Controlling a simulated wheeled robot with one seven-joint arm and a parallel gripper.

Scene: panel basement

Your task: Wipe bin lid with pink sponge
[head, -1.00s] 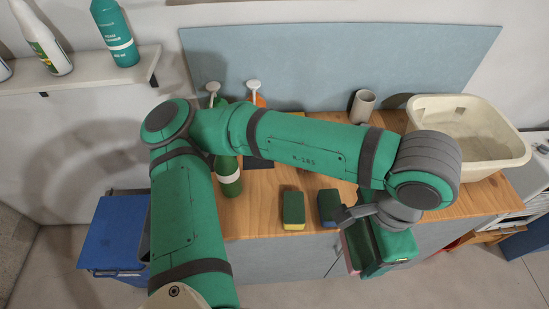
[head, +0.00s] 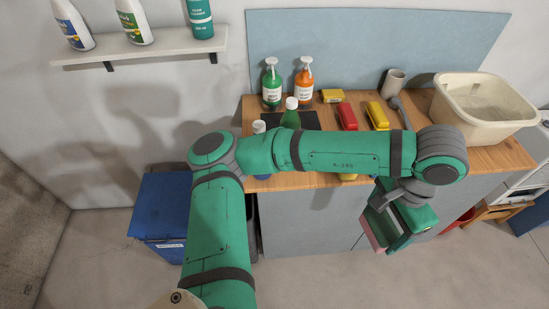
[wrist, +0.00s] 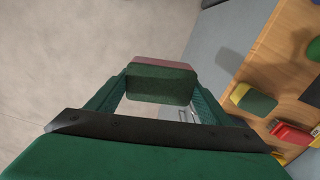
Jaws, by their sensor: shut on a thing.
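My gripper (head: 380,226) is shut on the pink sponge (head: 372,234), in front of the bench's front edge and above the floor. In the wrist view the sponge (wrist: 160,82) sits between the fingertips (wrist: 161,92), with a pink layer on the far side and a dark green layer facing the camera. A blue bin (head: 155,250) stands on the floor at the left end of the bench. Its flat blue lid (head: 163,203) is closed, and my arm hides part of its right side. The gripper is well to the right of the bin.
Spray bottles (head: 272,88), red and yellow things (head: 346,116) and a cream basin (head: 485,112) stand on the wooden bench (head: 510,157). Another sponge (wrist: 255,101) lies near the bench edge. A shelf (head: 140,50) with bottles hangs above the bin. The floor in front is clear.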

